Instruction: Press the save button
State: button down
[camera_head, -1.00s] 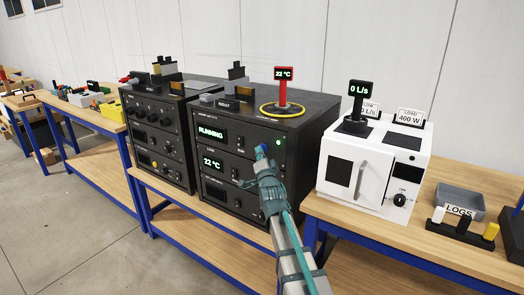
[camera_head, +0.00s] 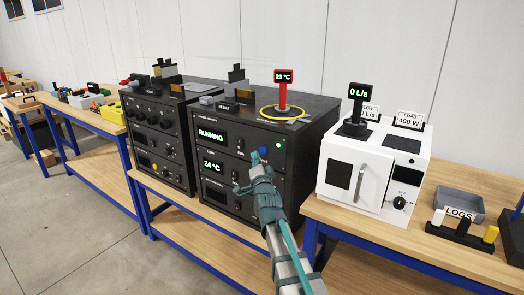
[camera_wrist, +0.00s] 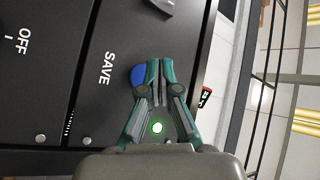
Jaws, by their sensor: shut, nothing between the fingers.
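The save button is a round blue button (camera_wrist: 137,75) beside the white SAVE label (camera_wrist: 108,67) on a black panel in the wrist view. My gripper (camera_wrist: 159,64) is shut and empty. Its fingertips lie just right of the button in that view and overlap its edge; I cannot tell whether they touch it. In the head view the blue button (camera_head: 263,152) shows on the upper right front of the black rack unit (camera_head: 262,135). My gripper (camera_head: 258,166) is just below it there.
The rack unit's displays read RUNNING (camera_head: 211,135) and 24 °C (camera_head: 213,167). A red post display (camera_head: 283,78) stands on top. A white oven-like box (camera_head: 352,180) stands to the right.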

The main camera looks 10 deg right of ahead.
jog(key=s+a+p, duration=0.3)
jog(key=shift+a+p, duration=0.1)
jog(key=shift+p, duration=0.2)
dwell(0.6)
